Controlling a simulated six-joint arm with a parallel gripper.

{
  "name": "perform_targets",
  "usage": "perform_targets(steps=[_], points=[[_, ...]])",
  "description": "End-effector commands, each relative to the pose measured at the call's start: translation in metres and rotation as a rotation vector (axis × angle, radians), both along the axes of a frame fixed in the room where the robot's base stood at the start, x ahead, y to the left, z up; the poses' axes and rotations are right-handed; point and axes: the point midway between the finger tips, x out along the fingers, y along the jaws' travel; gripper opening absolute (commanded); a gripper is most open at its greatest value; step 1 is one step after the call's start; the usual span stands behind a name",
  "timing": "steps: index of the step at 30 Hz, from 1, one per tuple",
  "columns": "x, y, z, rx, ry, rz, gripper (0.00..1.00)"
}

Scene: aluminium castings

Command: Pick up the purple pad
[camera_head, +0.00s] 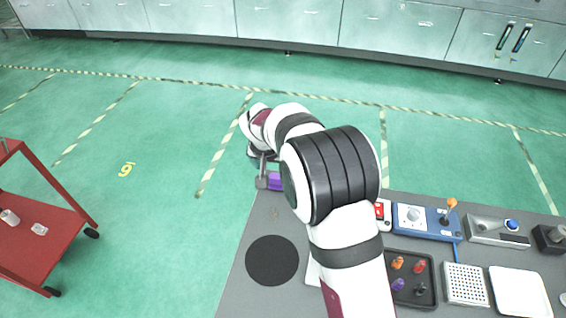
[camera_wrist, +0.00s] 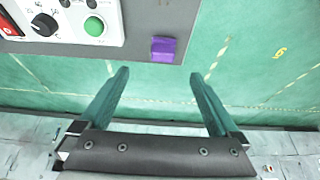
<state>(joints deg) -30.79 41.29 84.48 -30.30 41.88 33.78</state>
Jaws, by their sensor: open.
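The purple pad (camera_wrist: 163,48) is a small purple block on the grey table near its edge in the wrist view. In the head view it shows partly (camera_head: 274,182) at the table's far left corner, with my arm hiding some of what lies around it. My gripper (camera_wrist: 158,78) is open and empty, its two teal fingers wide apart. In the wrist view the pad shows beyond the fingertips, roughly midway between them, and no finger touches it. In the head view my gripper (camera_head: 262,170) is at the same corner, mostly hidden by the wrist.
A control panel (camera_wrist: 72,22) with a dial and green button is left of the pad in the wrist view. In the head view, a black disc (camera_head: 272,260), a dark tray (camera_head: 411,290) with pegs and a joystick box (camera_head: 428,222) share the table. Green floor lies past the edge.

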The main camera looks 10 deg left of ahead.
Motion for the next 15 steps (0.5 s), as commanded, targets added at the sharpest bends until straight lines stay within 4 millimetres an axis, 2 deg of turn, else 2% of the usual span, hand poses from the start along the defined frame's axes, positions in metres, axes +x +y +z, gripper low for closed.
perform_targets(steps=[1, 4, 11, 15], points=[[0.005, -0.001, -0.015, -0.002, 0.004, -0.002, 0.97], [0.015, -0.001, -0.039, -0.002, 0.005, -0.002, 0.97], [0.029, 0.001, -0.07, -0.001, 0.004, -0.003, 0.97], [0.042, 0.007, -0.095, -0.001, 0.004, -0.004, 0.97]])
